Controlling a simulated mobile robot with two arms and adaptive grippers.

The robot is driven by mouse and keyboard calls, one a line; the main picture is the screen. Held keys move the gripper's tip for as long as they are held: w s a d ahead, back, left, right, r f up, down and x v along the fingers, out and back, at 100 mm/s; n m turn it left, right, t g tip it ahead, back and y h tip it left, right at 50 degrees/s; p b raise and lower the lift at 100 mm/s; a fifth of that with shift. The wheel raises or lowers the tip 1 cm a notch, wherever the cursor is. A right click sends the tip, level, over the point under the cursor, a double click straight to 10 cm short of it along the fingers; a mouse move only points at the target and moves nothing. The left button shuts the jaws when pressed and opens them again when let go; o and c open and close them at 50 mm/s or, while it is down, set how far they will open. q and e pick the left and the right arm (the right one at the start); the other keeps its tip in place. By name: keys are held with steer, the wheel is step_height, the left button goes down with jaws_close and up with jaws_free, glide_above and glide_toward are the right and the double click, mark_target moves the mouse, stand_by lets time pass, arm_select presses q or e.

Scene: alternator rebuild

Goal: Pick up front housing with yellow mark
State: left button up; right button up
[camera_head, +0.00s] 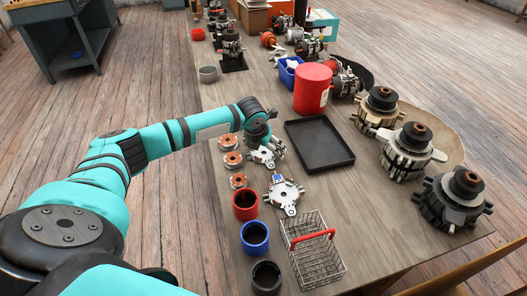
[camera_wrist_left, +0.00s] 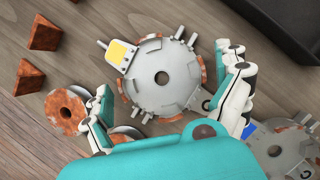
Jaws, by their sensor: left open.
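The front housing with the yellow mark (camera_wrist_left: 162,72) is a grey round metal part with a centre hole, lying flat on the table. Its yellow square shows at its upper left in the left wrist view. In the head view this housing (camera_head: 264,157) lies partly hidden under my left gripper (camera_head: 263,142). In the wrist view my left gripper (camera_wrist_left: 163,95) is open, with one finger on each side of the housing, and nothing is clamped. I cannot tell whether the fingers touch it. My right gripper is not in view.
A similar housing with a blue mark (camera_head: 284,196) lies nearer. Copper rings (camera_head: 232,160) lie to the left. A black tray (camera_head: 320,143) sits to the right. A red cup (camera_head: 245,205), blue cup (camera_head: 255,238) and wire basket (camera_head: 313,256) stand in front. Alternators (camera_head: 412,150) line the right.

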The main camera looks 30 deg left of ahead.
arm_select(q)
steer(key=c, duration=1.3)
